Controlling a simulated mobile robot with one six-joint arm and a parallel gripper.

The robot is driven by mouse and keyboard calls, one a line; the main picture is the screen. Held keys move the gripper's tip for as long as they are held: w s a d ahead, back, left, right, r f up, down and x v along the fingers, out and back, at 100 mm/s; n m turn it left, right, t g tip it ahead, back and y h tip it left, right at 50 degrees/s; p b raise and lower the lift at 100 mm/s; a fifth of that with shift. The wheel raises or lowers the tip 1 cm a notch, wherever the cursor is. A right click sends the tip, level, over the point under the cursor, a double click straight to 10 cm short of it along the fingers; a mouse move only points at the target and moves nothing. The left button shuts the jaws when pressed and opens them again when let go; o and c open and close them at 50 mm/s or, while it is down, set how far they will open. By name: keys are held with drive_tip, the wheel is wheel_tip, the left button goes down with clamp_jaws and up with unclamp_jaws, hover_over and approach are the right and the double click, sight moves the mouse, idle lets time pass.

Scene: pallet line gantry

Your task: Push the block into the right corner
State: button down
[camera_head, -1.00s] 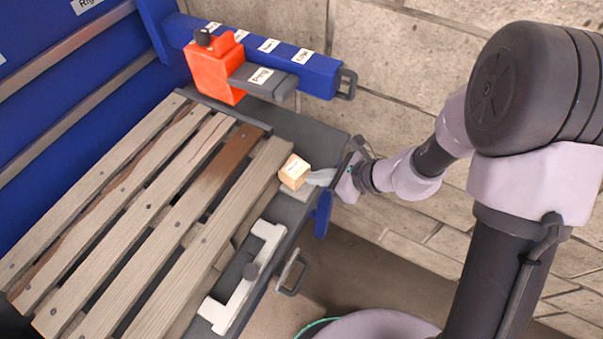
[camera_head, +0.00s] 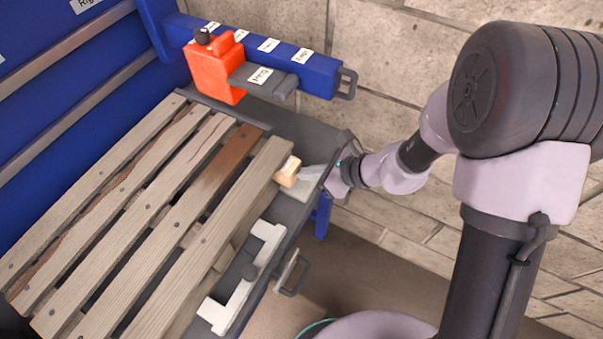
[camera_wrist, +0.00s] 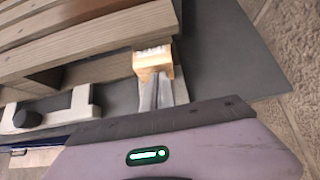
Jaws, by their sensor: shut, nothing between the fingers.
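The block (camera_head: 288,171) is a small light-wood cube with a white label on top. It sits at the near right edge of the slatted pallet, against or very close to its outer board. My gripper (camera_head: 305,175) is shut and empty, with its fingertips at the block's right side. In the wrist view the block (camera_wrist: 153,62) is just beyond the tips of my gripper (camera_wrist: 155,88), which seem to touch it. The tips partly cover the block's near face. A pale flat patch (camera_head: 300,193) shows beneath the fingers.
The pallet (camera_head: 150,215) lies on a dark grey bed. A white bracket with a dark knob (camera_head: 262,236) is nearer along the edge. A blue beam (camera_head: 310,75) carrying an orange clamp (camera_head: 214,70) is at the back. Grey surface right of the block is free.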

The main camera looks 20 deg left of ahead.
drive_tip(key=shift+w+a, duration=0.1)
drive_tip(key=shift+a, duration=1.25)
drive_tip(key=d, duration=0.6)
drive_tip(key=shift+s+b, duration=0.25)
drive_tip(key=shift+b, duration=0.15)
drive_tip(key=d+r+p, duration=0.4)
drive_tip(key=r+p, duration=0.4)
drive_tip(key=r, duration=0.2)
drive_tip(key=shift+s, duration=0.15)
